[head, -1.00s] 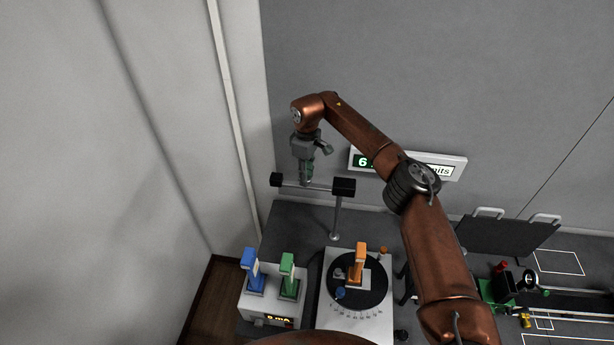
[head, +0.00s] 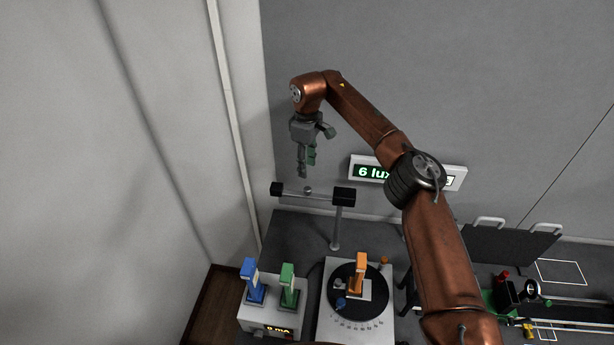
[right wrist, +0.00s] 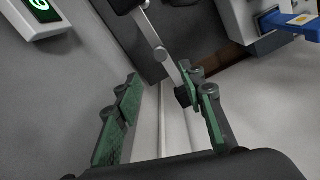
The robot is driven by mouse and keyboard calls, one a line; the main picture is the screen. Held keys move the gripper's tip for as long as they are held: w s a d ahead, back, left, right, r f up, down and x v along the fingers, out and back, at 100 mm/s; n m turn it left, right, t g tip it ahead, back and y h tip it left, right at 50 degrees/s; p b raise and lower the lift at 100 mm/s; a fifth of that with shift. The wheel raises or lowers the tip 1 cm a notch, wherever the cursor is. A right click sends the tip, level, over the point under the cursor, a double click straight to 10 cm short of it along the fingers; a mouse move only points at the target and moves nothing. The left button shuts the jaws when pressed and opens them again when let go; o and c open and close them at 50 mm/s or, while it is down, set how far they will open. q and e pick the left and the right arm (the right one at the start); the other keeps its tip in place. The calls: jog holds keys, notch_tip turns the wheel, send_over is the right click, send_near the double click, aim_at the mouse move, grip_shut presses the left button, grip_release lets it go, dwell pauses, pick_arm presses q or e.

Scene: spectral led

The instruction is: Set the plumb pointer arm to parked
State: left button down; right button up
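The plumb pointer arm looks to be the thin horizontal bar (head: 322,197) with black ends on an upright metal post (head: 336,230). The bar points left from the block on the post, with a small round knob near its middle. My right gripper (head: 307,168) hangs just above the bar, apart from it. In the right wrist view, my right gripper (right wrist: 165,115) has its green-padded fingers spread with nothing between them, and the bar (right wrist: 163,50) runs behind them. No parked mark is readable. My left gripper is not in view.
Blue (head: 251,283) and green (head: 288,285) levers stand on a box at front left. A dial turntable (head: 372,312) with an orange upright is right of them. A lit wall sign (head: 366,171) is partly behind my right arm. The left wall is close.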

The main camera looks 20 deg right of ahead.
notch_tip(320, 180, up, 2)
jog(key=shift+r, duration=0.15)
dwell(0.5)
